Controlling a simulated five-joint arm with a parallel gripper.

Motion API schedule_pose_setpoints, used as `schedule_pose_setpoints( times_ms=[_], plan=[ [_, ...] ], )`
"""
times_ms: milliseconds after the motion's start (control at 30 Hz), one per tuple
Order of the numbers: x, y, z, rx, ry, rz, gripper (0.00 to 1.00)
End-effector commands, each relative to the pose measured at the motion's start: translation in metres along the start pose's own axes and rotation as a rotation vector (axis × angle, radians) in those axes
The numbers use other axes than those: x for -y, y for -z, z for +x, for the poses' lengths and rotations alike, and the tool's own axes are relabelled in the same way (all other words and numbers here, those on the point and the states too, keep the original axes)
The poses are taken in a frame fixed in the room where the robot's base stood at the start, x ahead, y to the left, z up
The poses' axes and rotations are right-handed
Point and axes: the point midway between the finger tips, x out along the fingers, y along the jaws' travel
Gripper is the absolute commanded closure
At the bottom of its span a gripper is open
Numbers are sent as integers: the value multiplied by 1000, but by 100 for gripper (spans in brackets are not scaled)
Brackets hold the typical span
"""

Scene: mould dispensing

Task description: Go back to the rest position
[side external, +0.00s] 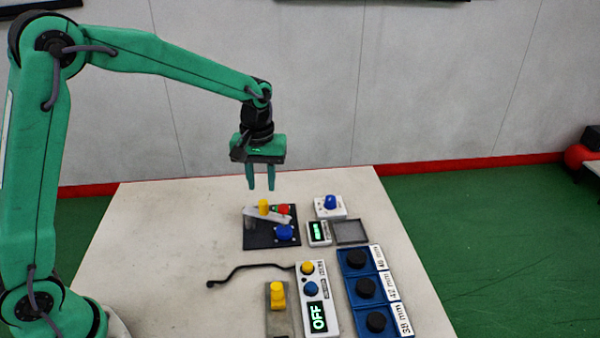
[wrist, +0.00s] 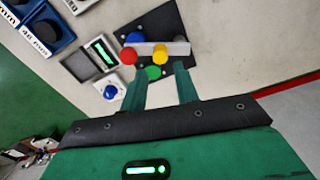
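My gripper (side external: 260,188) is open and empty, pointing down above the back of the white table. Its two green fingers are apart, also in the wrist view (wrist: 158,82). Below it is a black plate (side external: 258,238) with a yellow knob (side external: 264,207), a red knob (side external: 284,209) and a blue knob (side external: 285,232). A grey bar lies across this plate. The wrist view also shows a green knob (wrist: 153,72) there. The fingertips look clear of the knobs.
A blue-knobbed white box (side external: 327,212), a small display unit (side external: 318,233) and a grey tray (side external: 350,232) stand right. A blue holder (side external: 349,276) has black discs. In front are an OFF panel (side external: 313,290), a yellow-handled block (side external: 278,312) and a cable (side external: 245,269). The table's left is clear.

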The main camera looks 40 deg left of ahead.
Motion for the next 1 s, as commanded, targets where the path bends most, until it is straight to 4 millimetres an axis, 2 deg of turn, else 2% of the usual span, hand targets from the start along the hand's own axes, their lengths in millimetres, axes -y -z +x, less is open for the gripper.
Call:
schedule_pose_setpoints(
  times_ms=[133, 667, 1000],
  plan=[
    [0, 0, -9, -1, 0, 0, 70],
    [3, -3, -16, -8, -6, 9, 70],
    [28, -27, -56, -74, -49, 98, 70]
  ],
)
